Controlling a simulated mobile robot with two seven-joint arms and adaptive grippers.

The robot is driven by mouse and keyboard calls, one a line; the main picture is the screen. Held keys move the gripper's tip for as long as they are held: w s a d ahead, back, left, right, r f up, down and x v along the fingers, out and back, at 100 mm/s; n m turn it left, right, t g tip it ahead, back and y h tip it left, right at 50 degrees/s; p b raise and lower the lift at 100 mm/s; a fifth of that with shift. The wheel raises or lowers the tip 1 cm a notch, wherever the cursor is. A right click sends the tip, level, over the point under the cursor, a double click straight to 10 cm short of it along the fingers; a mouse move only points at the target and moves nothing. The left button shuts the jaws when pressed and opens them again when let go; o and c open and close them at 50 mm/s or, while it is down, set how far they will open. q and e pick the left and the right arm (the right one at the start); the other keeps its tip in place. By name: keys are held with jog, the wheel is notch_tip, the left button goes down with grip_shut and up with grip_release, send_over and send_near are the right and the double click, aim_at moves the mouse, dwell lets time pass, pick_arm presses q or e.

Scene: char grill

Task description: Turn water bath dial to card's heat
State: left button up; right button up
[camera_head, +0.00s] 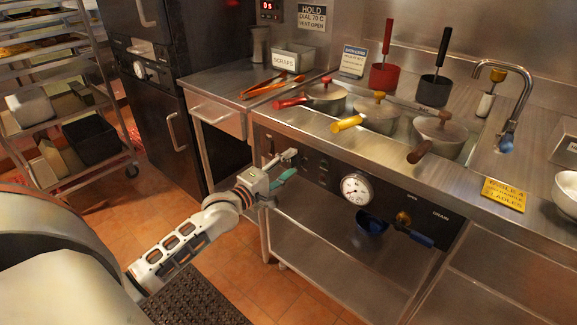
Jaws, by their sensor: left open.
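My left gripper (286,165) is open and empty. Its fingers are in front of the left part of the water bath's black control panel (385,204). I cannot tell whether they touch it. A round white gauge (356,189) is on the panel to the right of the gripper. The dial is not clearly seen; the gripper may cover it. A sign (312,16) on the back wall reads "HOLD DIAL 70 C VENT OPEN". A small card (353,61) headed "BATH LOAD" stands behind the pots; its smaller text is unreadable. My right gripper is not in view.
Pots with red (293,102), yellow (348,123) and brown (422,151) handles sit in the counter above the panel. A brass valve (403,219) with a blue lever (416,237) sticks out right of the gauge. An open steel shelf (325,250) lies below.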

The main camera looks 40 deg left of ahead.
pick_arm(q)
jog(key=c, duration=1.1)
jog(key=shift+r, duration=0.1)
